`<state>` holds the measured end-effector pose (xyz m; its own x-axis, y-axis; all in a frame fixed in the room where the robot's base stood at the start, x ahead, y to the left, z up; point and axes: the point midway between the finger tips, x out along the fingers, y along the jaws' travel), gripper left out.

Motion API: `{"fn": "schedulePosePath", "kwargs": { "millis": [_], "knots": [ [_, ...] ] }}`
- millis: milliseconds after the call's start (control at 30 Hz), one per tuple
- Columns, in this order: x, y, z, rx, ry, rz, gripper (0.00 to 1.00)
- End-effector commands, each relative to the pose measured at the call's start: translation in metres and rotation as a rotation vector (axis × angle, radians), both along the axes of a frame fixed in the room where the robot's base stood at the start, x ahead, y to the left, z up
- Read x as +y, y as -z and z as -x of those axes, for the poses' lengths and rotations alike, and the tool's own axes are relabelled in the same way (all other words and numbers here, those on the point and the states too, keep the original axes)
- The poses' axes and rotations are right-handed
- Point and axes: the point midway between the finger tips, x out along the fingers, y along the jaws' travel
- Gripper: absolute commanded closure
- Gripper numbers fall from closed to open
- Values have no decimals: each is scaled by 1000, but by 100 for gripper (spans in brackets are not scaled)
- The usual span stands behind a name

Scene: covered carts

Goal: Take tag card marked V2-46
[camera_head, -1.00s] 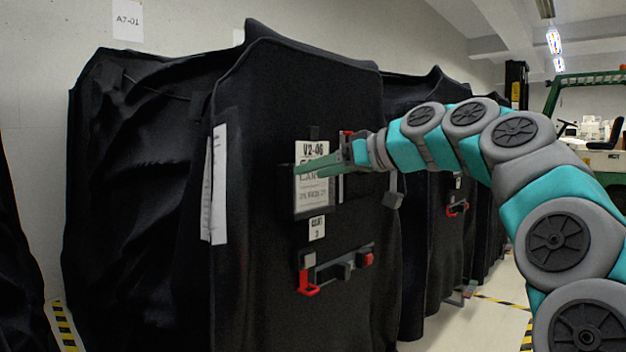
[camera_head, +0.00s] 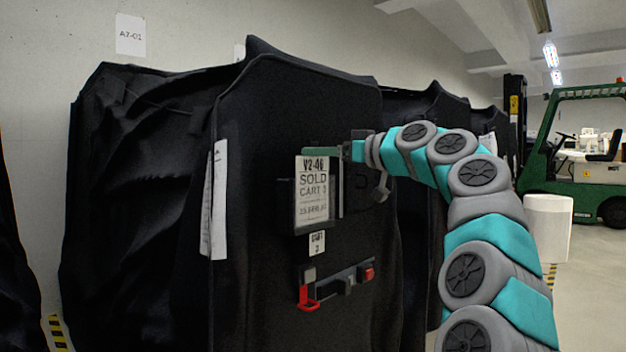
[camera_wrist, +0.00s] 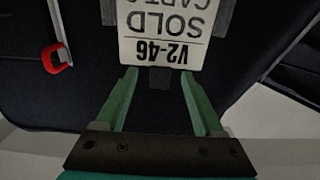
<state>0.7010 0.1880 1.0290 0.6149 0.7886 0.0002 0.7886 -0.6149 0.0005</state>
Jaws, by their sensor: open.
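The white tag card (camera_head: 312,190) reads V2-46, SOLD, CART 3, and sits in a dark holder on the front of a black covered cart. In the wrist view the card (camera_wrist: 165,28) appears upside down at the top, with its V2-46 edge towards my gripper. My gripper (camera_head: 312,151) is at the card's upper edge in the head view. In the wrist view my gripper (camera_wrist: 160,75) is open, its two green fingers on either side of the card's end. Nothing is held. Whether the fingers touch the card I cannot tell.
A small label (camera_head: 317,243) is below the card. A red-ended latch bar (camera_head: 335,284) is lower on the cart (camera_head: 255,290). Paper sheets (camera_head: 214,200) hang on its left edge. A white cylinder (camera_head: 548,228) and a green forklift (camera_head: 575,150) stand at right, with open floor nearby.

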Motion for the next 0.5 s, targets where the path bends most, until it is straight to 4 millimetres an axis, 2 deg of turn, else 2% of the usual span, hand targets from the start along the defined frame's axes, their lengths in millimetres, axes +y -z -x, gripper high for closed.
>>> {"fn": "schedulePosePath", "kwargs": {
  "millis": [100, 200, 433, 500],
  "knots": [
    [17, -4, -11, 3, -2, 1, 30],
    [25, -4, -17, 1, 0, -1, 30],
    [26, -2, -19, -1, 1, -2, 30],
    [26, -2, -19, -1, 0, -2, 37]
  ]
}}
